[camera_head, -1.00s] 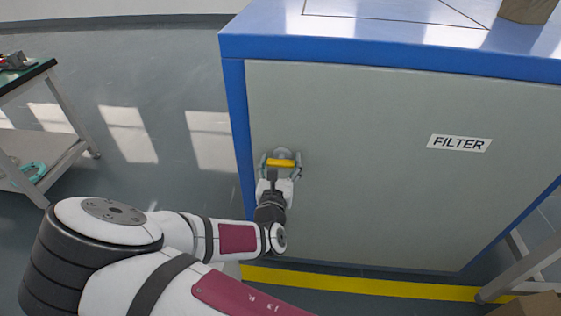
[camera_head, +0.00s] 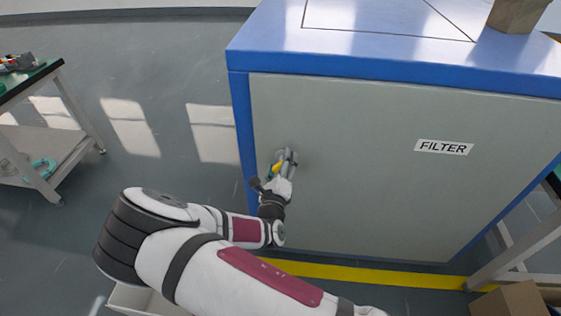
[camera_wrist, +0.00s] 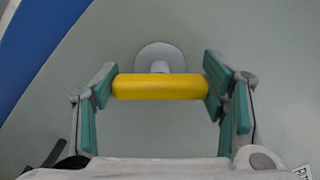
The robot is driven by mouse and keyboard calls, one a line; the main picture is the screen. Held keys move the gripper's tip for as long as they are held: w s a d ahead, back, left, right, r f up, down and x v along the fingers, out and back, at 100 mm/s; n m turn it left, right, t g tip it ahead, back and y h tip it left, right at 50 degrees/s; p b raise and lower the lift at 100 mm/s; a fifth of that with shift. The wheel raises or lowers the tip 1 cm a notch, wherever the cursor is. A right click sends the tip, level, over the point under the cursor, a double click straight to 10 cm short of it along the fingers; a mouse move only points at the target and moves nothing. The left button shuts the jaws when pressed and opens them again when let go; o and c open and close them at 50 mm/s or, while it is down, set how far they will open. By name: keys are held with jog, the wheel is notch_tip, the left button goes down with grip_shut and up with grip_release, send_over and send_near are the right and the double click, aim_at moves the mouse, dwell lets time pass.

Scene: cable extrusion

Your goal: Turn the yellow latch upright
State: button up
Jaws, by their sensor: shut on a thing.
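The yellow latch (camera_head: 277,168) is on the grey cabinet door, near its left edge. In the head view it is steeply tilted and partly covered by my gripper (camera_head: 284,162). In the wrist view the latch (camera_wrist: 160,87) is a yellow bar in front of a round grey mount (camera_wrist: 160,57) on the door. My gripper's teal-padded fingers (camera_wrist: 162,88) are shut on the two ends of the bar. The gripper is rolled over along with the latch.
The cabinet has a blue frame (camera_head: 241,120) and a grey door (camera_head: 370,190) with a FILTER label (camera_head: 444,147). A workbench (camera_head: 40,150) stands at the left. A cardboard box (camera_head: 512,300) is at the lower right. The floor left of the cabinet is clear.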

jog(key=n+p, duration=0.1)
jog(key=n, duration=0.3)
jog(key=shift+a+n, duration=0.15)
jog(key=shift+n, duration=0.15)
jog(key=shift+f+n, duration=0.1)
jog(key=shift+n, duration=1.5)
jog(key=shift+p, duration=0.3)
jog(key=o, duration=1.2)
jog(key=shift+c, duration=0.2)
jog(key=s, duration=1.2)
jog(key=shift+a, duration=0.15)
